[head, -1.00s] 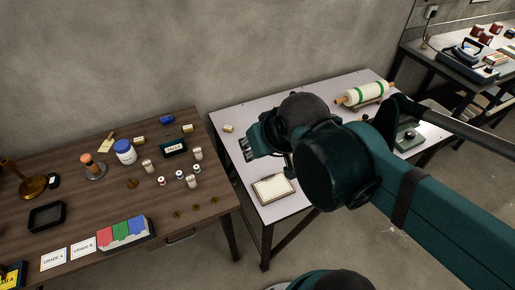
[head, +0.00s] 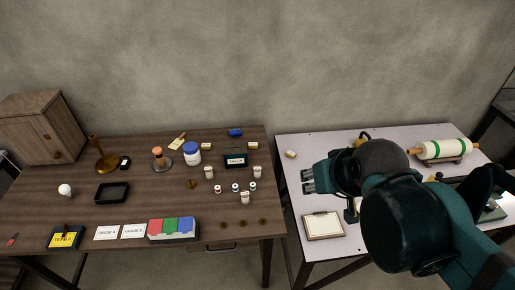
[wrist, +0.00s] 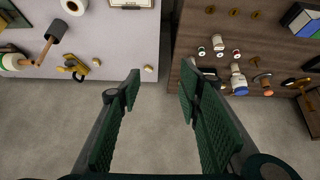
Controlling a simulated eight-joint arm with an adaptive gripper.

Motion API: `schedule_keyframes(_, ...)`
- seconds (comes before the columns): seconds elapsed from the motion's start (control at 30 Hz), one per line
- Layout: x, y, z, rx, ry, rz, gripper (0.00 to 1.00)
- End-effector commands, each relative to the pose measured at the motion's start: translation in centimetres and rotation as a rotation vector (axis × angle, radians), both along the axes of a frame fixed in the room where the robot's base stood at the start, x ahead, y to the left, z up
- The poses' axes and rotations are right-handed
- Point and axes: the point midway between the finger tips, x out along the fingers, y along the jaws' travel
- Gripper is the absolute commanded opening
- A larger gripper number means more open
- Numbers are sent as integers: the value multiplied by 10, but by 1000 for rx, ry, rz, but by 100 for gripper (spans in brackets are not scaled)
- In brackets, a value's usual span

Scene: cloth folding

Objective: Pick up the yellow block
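No piece is clearly a yellow block. A small pale yellowish piece (head: 290,154) lies near the back left corner of the white table; a small cream piece (wrist: 148,69) near that table's edge in the wrist view looks like the same one. Two similar yellowish pieces, one left (head: 206,146) and one right (head: 247,147), lie at the back of the brown table. My gripper (head: 308,180) is over the white table's left part.
The brown table (head: 130,205) holds a white-blue jar (head: 192,153), small bottles, a black tray (head: 112,193) and coloured cards (head: 172,228). On the white table (head: 292,139) are a framed card (head: 323,226) and a green-striped roll (head: 443,149). A wooden cabinet (head: 40,128) stands left.

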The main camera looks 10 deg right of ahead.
Motion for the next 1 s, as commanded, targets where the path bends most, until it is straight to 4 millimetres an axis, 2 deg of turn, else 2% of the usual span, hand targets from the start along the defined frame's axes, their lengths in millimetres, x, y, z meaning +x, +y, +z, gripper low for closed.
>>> schedule_keyframes(0.5, 60, 10, 31, -91, 78, 161, 35)
schedule_keyframes(1.0, 131, 25, 46, -182, 162, 350, 35)
